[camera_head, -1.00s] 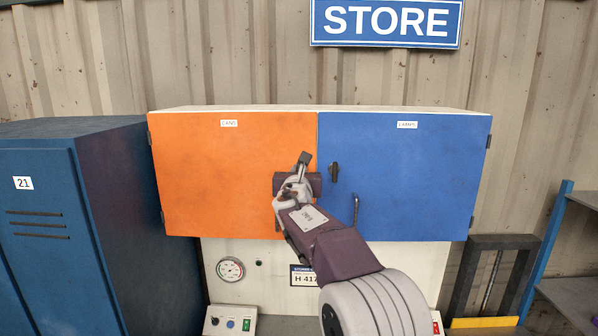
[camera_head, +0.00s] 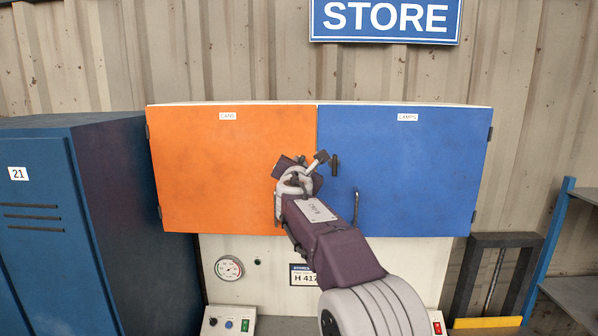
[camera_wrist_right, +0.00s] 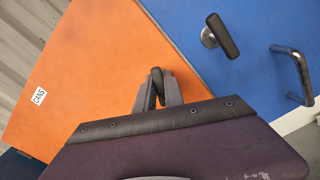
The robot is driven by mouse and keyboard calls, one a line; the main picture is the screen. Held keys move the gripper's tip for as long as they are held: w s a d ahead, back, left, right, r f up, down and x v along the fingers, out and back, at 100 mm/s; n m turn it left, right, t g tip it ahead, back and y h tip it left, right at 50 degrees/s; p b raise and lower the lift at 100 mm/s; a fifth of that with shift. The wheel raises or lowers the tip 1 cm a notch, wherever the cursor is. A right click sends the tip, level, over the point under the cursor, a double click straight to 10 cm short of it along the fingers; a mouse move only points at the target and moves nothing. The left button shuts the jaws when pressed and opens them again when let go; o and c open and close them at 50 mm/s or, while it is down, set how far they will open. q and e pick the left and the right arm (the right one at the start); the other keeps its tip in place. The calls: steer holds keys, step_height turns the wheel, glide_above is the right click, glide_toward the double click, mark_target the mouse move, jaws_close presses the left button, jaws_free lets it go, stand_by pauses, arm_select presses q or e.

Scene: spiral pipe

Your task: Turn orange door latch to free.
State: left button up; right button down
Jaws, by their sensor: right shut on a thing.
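The orange door (camera_head: 215,175) is closed and carries a "CANS" label. It also fills the left of the right wrist view (camera_wrist_right: 85,70). My right gripper (camera_head: 312,165) is at the door's right edge, rolled at a slant. In the right wrist view its two grey fingers (camera_wrist_right: 157,92) are shut on the dark orange door latch (camera_wrist_right: 156,84), whose tip shows between them. In the head view the gripper hides most or all of this latch. My left gripper is not in view.
The blue door (camera_head: 410,175) alongside has its own upright dark latch (camera_head: 334,165) and a bar handle (camera_head: 356,206), both close to the right of my gripper. A blue locker (camera_head: 110,220) stands at left. A gauge (camera_head: 229,268) sits below the orange door.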

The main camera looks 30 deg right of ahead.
steer(key=m+b, duration=0.1)
steer(key=m, duration=0.1)
steer(key=m+b, duration=0.1)
steer(key=m, duration=0.1)
steer(key=m+b, duration=0.1)
steer(key=m, duration=0.1)
steer(key=shift+f+m, duration=0.25)
steer(key=shift+m, duration=0.05)
steer(key=m+b, duration=0.1)
steer(key=m, duration=0.2)
steer(key=shift+m+b, duration=0.65)
steer(key=shift+m, duration=0.55)
steer(key=shift+r+m, duration=0.15)
steer(key=shift+m, duration=0.15)
steer(key=c, duration=1.4)
jaws_free()
steer(key=shift+c, duration=0.2)
steer(key=b+v, duration=0.4)
steer(key=v, duration=0.5)
steer(key=shift+b, duration=0.4)
